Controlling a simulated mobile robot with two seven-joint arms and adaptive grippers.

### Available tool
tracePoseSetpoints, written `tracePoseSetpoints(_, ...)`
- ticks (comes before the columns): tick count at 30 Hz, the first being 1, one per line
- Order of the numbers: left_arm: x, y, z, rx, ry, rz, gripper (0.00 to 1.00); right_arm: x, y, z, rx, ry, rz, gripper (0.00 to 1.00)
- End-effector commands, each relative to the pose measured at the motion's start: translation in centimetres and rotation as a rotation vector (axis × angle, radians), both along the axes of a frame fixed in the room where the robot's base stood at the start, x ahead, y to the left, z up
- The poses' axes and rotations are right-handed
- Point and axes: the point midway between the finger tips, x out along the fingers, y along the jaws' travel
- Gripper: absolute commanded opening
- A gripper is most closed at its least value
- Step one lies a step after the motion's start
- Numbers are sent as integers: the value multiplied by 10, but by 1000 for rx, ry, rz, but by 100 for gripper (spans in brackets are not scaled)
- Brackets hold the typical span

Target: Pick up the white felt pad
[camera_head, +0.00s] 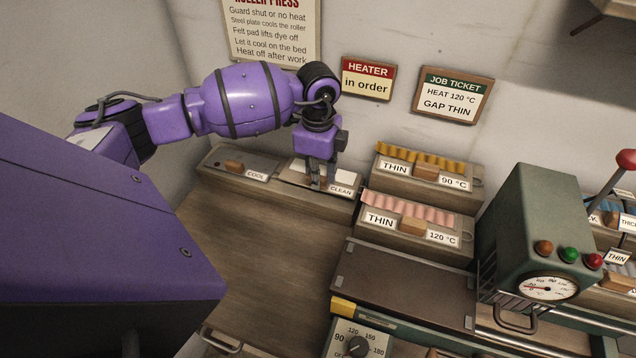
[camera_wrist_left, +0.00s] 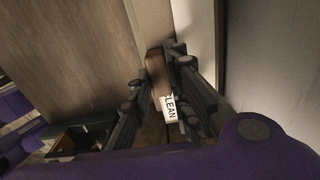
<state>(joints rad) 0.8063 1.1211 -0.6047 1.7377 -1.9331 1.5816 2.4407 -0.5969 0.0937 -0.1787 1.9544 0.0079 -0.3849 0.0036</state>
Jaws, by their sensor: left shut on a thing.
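The white felt pad (camera_head: 343,176) is at the bin labelled CLEAN at the back of the bench. Pale parts show on either side of my left gripper's fingers, which hide its middle. My left gripper (camera_head: 318,184) points down there, shut on it. In the left wrist view the fingers of my left gripper (camera_wrist_left: 160,85) stand on both sides of a brown block, apparently the pad's handle. Beyond the block is a pale surface, and the CLEAN label is just below it. I cannot tell whether the pad is clear of the bin. My right gripper is not in view.
The COOL bin (camera_head: 217,160) with a wooden block stands just left. Bins with yellow strips (camera_head: 428,158) and pink strips (camera_head: 425,211) stand to the right. The green press (camera_head: 535,215) is farther right. Bare wooden bench (camera_head: 255,240) lies in front.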

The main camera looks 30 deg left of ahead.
Motion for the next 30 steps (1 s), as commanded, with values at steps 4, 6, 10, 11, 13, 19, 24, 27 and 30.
tracePoseSetpoints(4, 2, 1, 44, 1, -8, 0, 0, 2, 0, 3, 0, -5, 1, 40)
tracePoseSetpoints(6, 2, 1, 64, 1, -8, 0, 0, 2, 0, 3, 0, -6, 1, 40)
tracePoseSetpoints(10, 1, 1, 97, 1, -6, 0, 0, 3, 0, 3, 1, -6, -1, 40)
tracePoseSetpoints(11, 2, 0, 103, 0, -6, 1, 0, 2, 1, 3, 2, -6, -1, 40)
tracePoseSetpoints(13, 1, 0, 117, 1, -4, 0, 0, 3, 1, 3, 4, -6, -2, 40)
tracePoseSetpoints(19, 1, 0, 142, 0, -2, 1, 0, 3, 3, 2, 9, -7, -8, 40)
tracePoseSetpoints(24, 0, 0, 148, 0, 0, 1, 0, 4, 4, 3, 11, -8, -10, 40)
tracePoseSetpoints(27, 0, 0, 148, 0, 0, 1, 0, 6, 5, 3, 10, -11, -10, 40)
tracePoseSetpoints(30, 0, 0, 148, 0, 0, 1, 0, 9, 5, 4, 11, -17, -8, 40)
